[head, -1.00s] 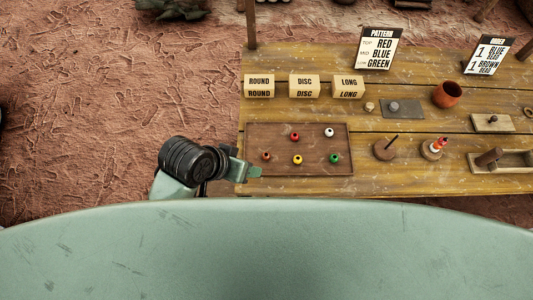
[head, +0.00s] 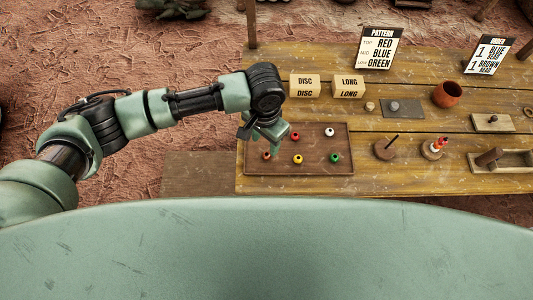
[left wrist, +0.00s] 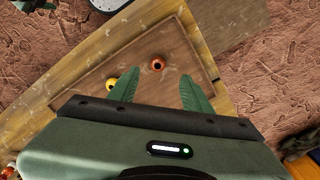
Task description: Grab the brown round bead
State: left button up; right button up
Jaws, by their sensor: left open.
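The brown round bead (head: 266,156), orange-brown with a dark hole, lies on the left part of the brown tray (head: 315,169). In the left wrist view this bead (left wrist: 157,63) shows ahead of the fingers, between their lines. My left gripper (head: 272,143) is above the tray's left part, close to the bead, with its fingers apart and nothing between them. Its fingers also show in the left wrist view (left wrist: 158,92). The height gap to the bead is hard to judge. My right gripper is not in view.
Red (head: 294,136), yellow (head: 297,160), white (head: 329,132) and green (head: 334,157) beads lie apart on the tray. DISC (head: 304,85) and LONG (head: 348,86) boxes stand behind it. A peg stand (head: 385,151) is to the right.

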aim_at(267, 153)
pick_arm(q)
jog(key=f+p, duration=0.1)
jog(key=f, duration=0.2)
jog(key=f+p, duration=0.1)
jog(key=f, duration=0.2)
jog(key=shift+d+f, duration=0.2)
jog(key=shift+f, duration=0.5)
jog(key=shift+c, duration=0.3)
grip_shut()
